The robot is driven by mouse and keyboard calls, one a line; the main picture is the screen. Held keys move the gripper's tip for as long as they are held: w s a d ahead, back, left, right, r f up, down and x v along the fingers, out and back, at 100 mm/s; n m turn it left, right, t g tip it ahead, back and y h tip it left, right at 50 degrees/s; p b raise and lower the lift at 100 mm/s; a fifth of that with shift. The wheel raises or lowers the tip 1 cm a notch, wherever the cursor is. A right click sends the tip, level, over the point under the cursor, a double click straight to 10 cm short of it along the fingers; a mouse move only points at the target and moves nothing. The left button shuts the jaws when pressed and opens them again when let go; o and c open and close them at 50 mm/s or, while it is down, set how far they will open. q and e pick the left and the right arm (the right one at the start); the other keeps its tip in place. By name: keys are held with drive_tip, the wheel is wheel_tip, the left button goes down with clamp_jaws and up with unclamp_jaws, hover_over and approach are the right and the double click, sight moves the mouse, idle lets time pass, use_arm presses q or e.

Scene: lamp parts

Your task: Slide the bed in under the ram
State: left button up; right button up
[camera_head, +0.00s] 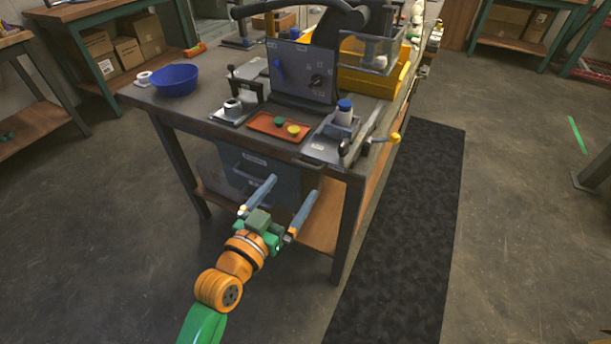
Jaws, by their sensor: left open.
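A grey metal bed (320,149) lies at the front right corner of the workbench. A white container with a blue cap (344,112) stands on or just behind it. A lever with a yellow knob (395,138) sticks out past the bench's right edge. I cannot clearly make out the ram; a large black curved arm (325,16) rises at the back of the bench. My left gripper (294,186) is open and empty, in front of the bench and below its top, fingers pointing towards it. My right gripper is not in view.
The workbench (190,118) carries a blue bowl (174,79), an orange tray (272,132) with green and yellow pieces, a dark upright panel (300,78), a small clamp stand (232,108) and a yellow bin (372,84). A dark mat (420,200) covers the floor at right.

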sight(303, 167)
use_arm(q)
drive_tip(key=w+d, duration=0.1)
drive_tip(key=w, duration=0.1)
drive_tip(key=w+d+r, duration=0.1)
drive_tip(key=w, duration=0.3)
drive_tip(key=shift+w+d+r, duration=0.2)
drive_tip(key=shift+d+r, duration=0.15)
drive_tip(key=shift+d, duration=0.05)
clamp_jaws()
